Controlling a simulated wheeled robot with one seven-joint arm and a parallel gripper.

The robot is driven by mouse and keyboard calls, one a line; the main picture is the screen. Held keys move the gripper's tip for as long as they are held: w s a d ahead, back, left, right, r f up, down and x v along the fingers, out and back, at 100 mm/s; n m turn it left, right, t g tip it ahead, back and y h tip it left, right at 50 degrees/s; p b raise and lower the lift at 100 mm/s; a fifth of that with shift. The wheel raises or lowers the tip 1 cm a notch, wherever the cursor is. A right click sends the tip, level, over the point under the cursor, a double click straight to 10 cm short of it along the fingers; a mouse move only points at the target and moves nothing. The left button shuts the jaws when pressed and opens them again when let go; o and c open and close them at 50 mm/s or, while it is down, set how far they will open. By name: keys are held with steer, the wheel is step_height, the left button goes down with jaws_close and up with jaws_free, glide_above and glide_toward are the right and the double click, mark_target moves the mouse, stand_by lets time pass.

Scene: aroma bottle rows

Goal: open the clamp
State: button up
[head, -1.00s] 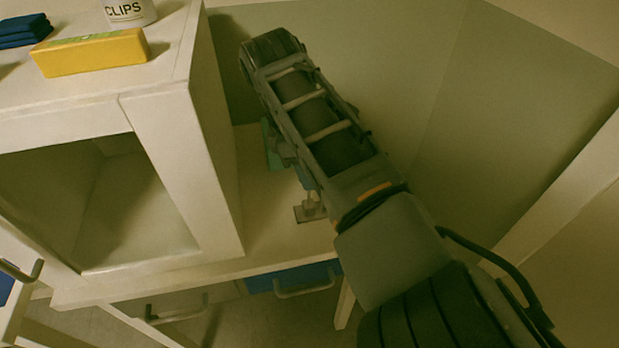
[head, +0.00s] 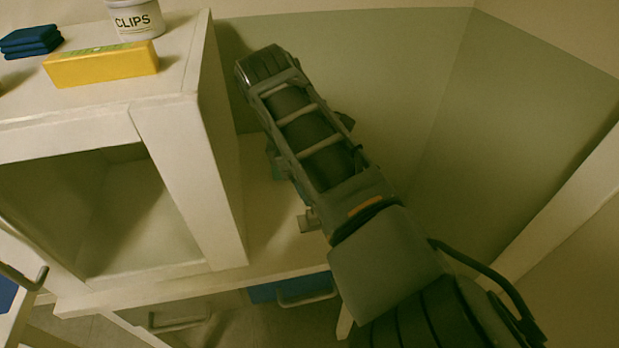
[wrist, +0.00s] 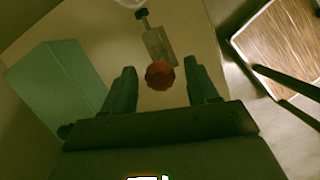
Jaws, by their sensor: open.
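The clamp (wrist: 156,45) shows in the wrist view as a grey metal piece with a black tip at its far end. A round red knob (wrist: 160,75), apparently its handle end, faces the camera. My gripper (wrist: 160,67) is open, with one finger on each side of the red knob and visible gaps on both sides. The rest of the handle below the knob is hidden. In the head view my arm covers the gripper and most of the clamp; a small pale metal part (head: 308,221) shows beside the arm on the worktop.
A teal block (wrist: 60,88) stands left of the fingers in the wrist view. A white shelf unit (head: 190,170) stands left of my arm, with a yellow box (head: 102,66) and a CLIPS tub (head: 137,20) on top. Green walls (head: 420,80) close off behind and right.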

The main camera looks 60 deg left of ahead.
steer(key=p+v, duration=0.7)
steer(key=shift+r, duration=0.4)
steer(key=shift+a, duration=0.1)
steer(key=shift+c, duration=0.3)
